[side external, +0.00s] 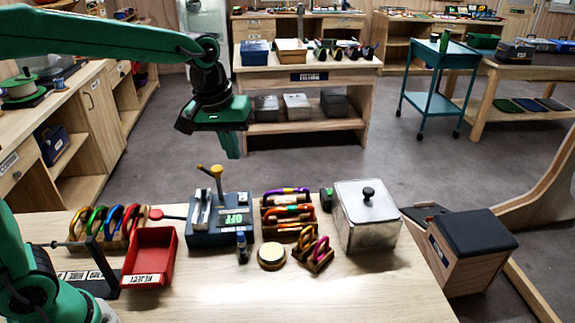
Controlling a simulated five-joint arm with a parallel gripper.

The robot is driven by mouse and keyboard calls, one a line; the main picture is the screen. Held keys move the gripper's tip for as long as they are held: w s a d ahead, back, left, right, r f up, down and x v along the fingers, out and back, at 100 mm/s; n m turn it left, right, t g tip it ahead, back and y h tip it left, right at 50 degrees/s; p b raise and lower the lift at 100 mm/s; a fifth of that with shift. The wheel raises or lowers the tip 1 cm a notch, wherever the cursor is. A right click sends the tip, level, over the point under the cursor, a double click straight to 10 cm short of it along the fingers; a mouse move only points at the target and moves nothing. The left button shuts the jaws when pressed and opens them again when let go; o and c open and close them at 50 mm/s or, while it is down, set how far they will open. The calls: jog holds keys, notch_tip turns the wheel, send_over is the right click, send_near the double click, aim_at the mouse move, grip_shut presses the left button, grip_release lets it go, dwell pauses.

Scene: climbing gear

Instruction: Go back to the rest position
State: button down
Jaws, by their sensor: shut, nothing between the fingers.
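My green and black gripper (232,143) hangs from my raised arm in the upper left half of the side view. It points down in the air above the back of the wooden workbench (205,293), well clear of what stands there. Its fingers are together with nothing between them. Below it stands a dark blue device (220,233) with a green display and an upright yellow-topped lever. No rest position is marked in the picture.
A red reject tray (150,257), a rack of coloured carabiners (112,224), a wooden gear holder (288,215), a round tan-topped disc (271,256) and a lidded metal box (366,217) stand on the bench. The front right of the bench is bare.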

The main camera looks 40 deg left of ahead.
jog(key=s+a+m+t, duration=0.1)
jog(key=s+a+m, duration=0.1)
jog(key=s, duration=0.6)
jog(key=s+a+m+t, duration=0.2)
jog(key=s+a+m, duration=0.1)
jog(key=s, duration=0.6)
jog(key=shift+s+a, duration=0.25)
dwell(0.4)
